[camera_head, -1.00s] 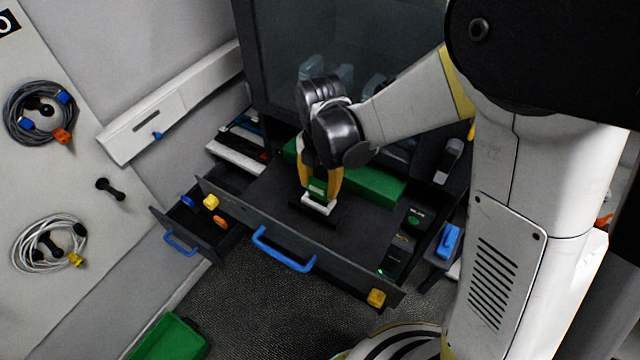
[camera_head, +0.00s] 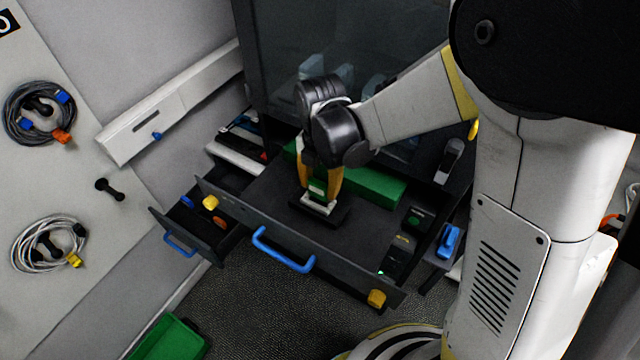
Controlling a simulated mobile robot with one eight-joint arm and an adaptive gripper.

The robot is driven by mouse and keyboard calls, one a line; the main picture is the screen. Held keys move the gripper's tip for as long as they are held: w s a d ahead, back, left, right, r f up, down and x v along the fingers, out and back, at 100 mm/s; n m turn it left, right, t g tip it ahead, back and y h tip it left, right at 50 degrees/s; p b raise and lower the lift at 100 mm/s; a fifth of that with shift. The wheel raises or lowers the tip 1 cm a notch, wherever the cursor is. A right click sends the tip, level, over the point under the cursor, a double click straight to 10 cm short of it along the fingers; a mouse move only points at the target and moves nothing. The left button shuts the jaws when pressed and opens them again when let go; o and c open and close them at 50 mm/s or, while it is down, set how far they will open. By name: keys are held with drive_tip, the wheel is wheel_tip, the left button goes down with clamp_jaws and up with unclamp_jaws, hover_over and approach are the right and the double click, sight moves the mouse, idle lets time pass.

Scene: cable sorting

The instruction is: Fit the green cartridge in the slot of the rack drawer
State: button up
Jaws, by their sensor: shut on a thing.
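The green cartridge (camera_head: 318,187) stands upright between the yellow fingers of my gripper (camera_head: 320,180). My gripper is shut on it and points down over the open rack drawer (camera_head: 265,199). A white piece (camera_head: 318,207) shows at the cartridge's lower end, at a raised black block (camera_head: 333,217) on the drawer floor. The slot itself is hidden, and I cannot tell how deep the cartridge sits in it. The drawer has a blue handle (camera_head: 283,252) on its front.
A long green block (camera_head: 376,187) lies behind my gripper. Dark modules (camera_head: 398,258) stand at the drawer's right side. A smaller open drawer (camera_head: 207,238) with coloured parts is at left. A green bin (camera_head: 172,340) sits on the floor. Coiled cables (camera_head: 40,112) hang on the left panel.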

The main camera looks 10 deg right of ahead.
drive_tip(key=shift+f+b, duration=1.4)
drive_tip(key=shift+b, duration=0.2)
idle(1.2)
drive_tip(key=o, duration=1.6)
drive_tip(key=shift+r, duration=0.15)
drive_tip(key=shift+r+p, duration=2.4)
drive_tip(key=shift+r, duration=1)
